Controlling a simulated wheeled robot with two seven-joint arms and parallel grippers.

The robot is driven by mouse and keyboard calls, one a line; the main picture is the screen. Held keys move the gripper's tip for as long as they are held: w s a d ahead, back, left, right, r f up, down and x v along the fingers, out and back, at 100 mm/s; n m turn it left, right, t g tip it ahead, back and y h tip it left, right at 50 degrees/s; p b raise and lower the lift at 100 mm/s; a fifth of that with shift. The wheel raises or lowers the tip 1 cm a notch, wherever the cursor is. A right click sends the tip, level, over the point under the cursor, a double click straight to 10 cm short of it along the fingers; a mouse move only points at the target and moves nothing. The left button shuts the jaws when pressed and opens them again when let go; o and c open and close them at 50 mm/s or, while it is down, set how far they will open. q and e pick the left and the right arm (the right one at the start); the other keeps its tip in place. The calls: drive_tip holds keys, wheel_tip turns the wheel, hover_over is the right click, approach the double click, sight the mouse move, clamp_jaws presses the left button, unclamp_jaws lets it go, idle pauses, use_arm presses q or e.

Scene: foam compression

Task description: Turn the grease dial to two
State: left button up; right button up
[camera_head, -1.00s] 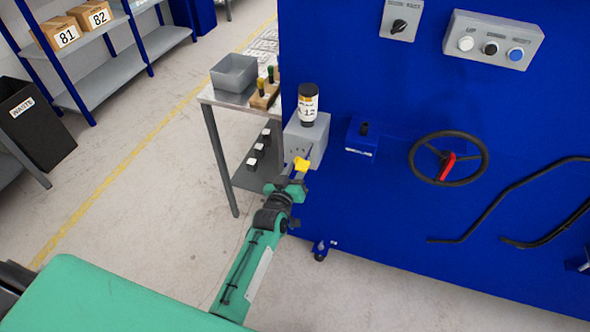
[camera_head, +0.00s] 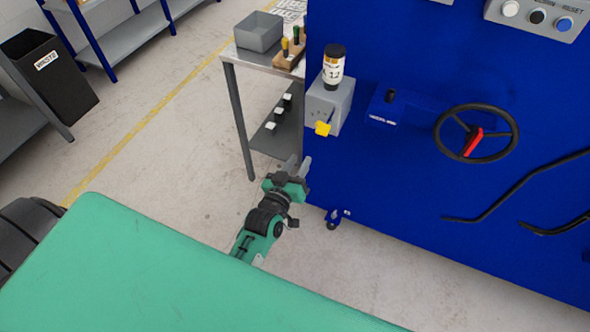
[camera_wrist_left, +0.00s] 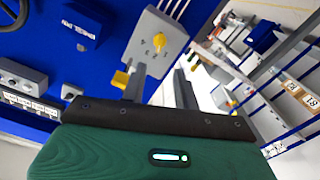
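The grey grease box (camera_head: 325,105) is on the end of the blue machine, with a dark labelled bottle (camera_head: 333,68) on top. In the left wrist view its face carries a small yellow dial (camera_wrist_left: 159,40) with marks around it, too small to read surely. A yellow-ended lever (camera_head: 322,128) sticks out from the box; its yellow end also shows in the left wrist view (camera_wrist_left: 120,80). My left gripper (camera_head: 299,164) is open and empty, below and left of the box, apart from it. Its two fingers (camera_wrist_left: 160,88) stand apart in the left wrist view. My right gripper is not in view.
A handwheel with a red part (camera_head: 473,141) and a small blue box (camera_head: 385,106) are on the machine front. A side table with a grey bin (camera_head: 258,32) stands left of the grease box. Open floor lies left of my left arm.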

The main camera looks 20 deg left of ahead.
use_arm(q)
drive_tip(key=shift+s, duration=0.95)
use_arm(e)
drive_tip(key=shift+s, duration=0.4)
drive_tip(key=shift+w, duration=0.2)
